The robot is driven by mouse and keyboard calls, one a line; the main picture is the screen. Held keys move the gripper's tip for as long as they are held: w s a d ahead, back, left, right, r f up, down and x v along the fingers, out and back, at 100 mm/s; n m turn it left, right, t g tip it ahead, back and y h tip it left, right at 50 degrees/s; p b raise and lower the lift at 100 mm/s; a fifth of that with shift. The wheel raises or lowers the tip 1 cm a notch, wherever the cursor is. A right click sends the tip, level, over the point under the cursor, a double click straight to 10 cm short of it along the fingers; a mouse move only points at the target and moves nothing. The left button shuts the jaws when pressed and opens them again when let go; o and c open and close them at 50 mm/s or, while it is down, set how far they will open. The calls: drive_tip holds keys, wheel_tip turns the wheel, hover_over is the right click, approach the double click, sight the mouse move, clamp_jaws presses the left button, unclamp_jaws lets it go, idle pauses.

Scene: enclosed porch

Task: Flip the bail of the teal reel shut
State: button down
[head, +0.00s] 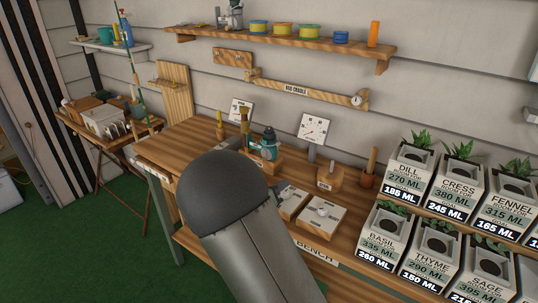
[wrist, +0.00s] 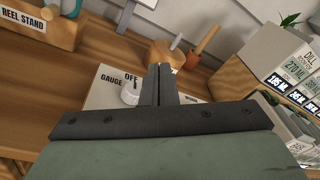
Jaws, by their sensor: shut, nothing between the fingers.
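The teal reel (head: 268,150) sits on a wooden stand on the bench in the head view, partly behind my arm. In the wrist view only a teal curved piece (wrist: 72,8) shows at the top left, above the wooden block labelled REEL STAND (wrist: 60,32). The bail is too small or cut off, so I cannot tell its position. My gripper (wrist: 158,70) is shut and empty, with its fingers together. It appears in front of the gauge box, to the right of the reel stand and apart from the reel. In the head view my arm hides the gripper.
A white gauge box (wrist: 106,92) with a round knob (wrist: 130,93) is close beside my fingers. Another wooden block (head: 328,180) and a brown pot (head: 369,180) stand behind. Labelled herb planters (head: 410,170) fill the right side. Bare bench top (head: 185,143) shows at left.

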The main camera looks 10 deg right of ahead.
drive_tip(key=w+a+n+t, duration=0.1)
drive_tip(key=a+n, duration=0.1)
drive_tip(key=w+a+n+t+y, duration=0.1)
drive_tip(key=w+a+n, duration=0.1)
drive_tip(key=w+a+f+n+t, duration=0.1)
drive_tip(key=a+t, duration=0.1)
drive_tip(key=shift+w+n+y, duration=0.2)
drive_tip(key=shift+n+y, duration=0.1)
drive_tip(key=shift+n, duration=0.1)
drive_tip(key=p, duration=0.2)
approach(277, 146)
drive_tip(key=w+d+f, duration=0.1)
drive_tip(key=d, duration=0.3)
drive_tip(key=shift+w+a+r+p, duration=0.1)
drive_tip(key=shift+w+r+p, duration=0.15)
drive_tip(key=shift+w, duration=0.35)
drive_tip(key=shift+w+d+r+p, duration=0.1)
drive_tip(key=shift+w+r+p, duration=0.1)
drive_tip(key=shift+w, duration=0.45)
drive_tip(key=shift+w+a+r+p, duration=0.1)
drive_tip(key=shift+w+r+p, duration=0.15)
drive_tip(key=shift+w, duration=0.35)
